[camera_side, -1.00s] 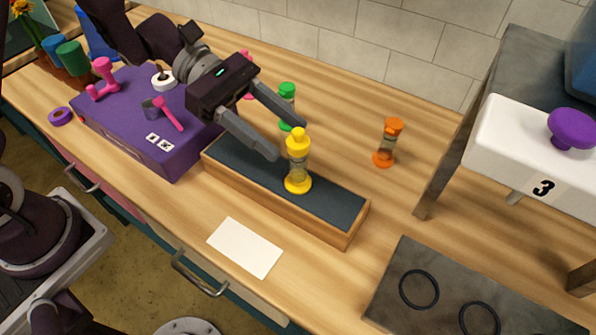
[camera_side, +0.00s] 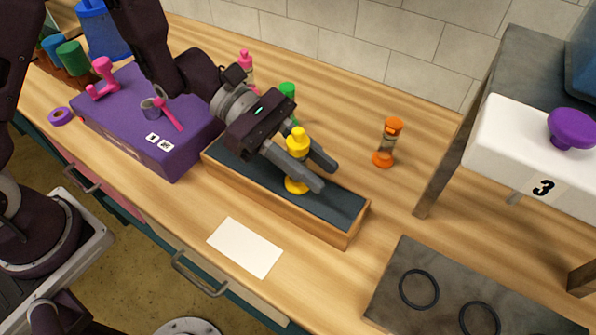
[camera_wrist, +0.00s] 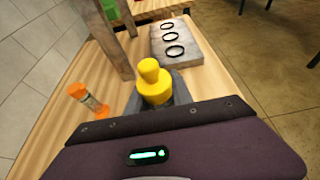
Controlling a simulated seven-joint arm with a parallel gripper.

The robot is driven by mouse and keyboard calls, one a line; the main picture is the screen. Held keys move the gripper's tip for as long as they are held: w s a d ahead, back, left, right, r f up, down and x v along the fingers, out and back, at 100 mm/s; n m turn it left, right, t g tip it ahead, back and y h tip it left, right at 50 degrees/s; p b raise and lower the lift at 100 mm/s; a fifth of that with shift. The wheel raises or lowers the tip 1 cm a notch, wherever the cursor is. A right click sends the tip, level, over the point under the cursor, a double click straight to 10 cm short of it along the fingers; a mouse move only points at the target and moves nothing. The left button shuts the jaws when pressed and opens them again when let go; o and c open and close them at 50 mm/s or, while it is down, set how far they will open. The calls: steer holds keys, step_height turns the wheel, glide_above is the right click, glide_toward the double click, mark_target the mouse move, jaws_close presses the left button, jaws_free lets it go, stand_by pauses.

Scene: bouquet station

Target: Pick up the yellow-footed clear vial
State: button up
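The yellow-footed clear vial (camera_side: 297,141) stands upright on the dark top of a low wooden-sided tray (camera_side: 350,208). Its yellow cap and part of its yellow foot show in the side view; a gripper finger hides its clear middle. In the wrist view the yellow cap (camera_wrist: 152,84) is close in front of my gripper. My gripper (camera_side: 318,173) has its two fingers apart, one on each side of the vial, at the height of its body. Whether the fingers touch the vial is not clear.
An orange vial (camera_side: 387,142) stands to the right on the wood counter, and green (camera_side: 288,91) and pink (camera_side: 244,63) ones behind. A purple box (camera_side: 130,95) is at left. A white card (camera_side: 245,247) lies in front. A grey slab (camera_side: 450,300) with black rings is front right.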

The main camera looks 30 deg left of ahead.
jaws_close()
